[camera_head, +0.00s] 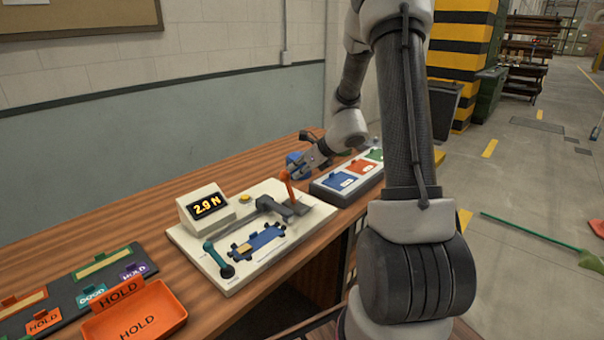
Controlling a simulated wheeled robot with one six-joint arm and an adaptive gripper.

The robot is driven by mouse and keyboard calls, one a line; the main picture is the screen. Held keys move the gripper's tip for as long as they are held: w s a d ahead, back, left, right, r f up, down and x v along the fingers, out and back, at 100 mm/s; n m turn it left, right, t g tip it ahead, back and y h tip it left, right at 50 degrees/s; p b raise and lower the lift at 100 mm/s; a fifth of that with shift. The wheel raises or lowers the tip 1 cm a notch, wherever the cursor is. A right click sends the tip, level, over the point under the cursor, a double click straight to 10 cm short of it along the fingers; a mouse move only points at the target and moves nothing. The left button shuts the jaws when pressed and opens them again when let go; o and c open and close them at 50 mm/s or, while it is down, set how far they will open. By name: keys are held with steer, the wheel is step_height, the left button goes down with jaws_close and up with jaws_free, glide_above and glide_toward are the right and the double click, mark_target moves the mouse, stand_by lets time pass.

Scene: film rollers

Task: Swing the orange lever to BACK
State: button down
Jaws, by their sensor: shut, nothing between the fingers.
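The orange lever (288,187) stands roughly upright, its top tilted slightly left, at the right part of a cream test fixture (190,244) on the wooden bench. Its foot meets a dark grey block. My gripper (297,171) is shut and empty, reaching in from the right with its fingers close to the lever's top. I cannot tell whether they touch it. No BACK mark is readable at this size.
A display box (206,207) reads 2.9 N. The fixture also has a teal-handled arm (217,259) and a blue part (258,240). A coloured-panel tray (348,180) lies right of the lever. An orange HOLD tray (136,318) sits front left.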

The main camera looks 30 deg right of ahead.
steer(key=shift+w+a, duration=0.1)
steer(key=shift+w, duration=0.2)
stand_by(0.4)
steer(key=s+d+r, duration=0.3)
steer(key=s+r, duration=0.1)
steer(key=r, duration=0.8)
steer(key=shift+d, duration=0.2)
steer(key=shift+s, duration=0.1)
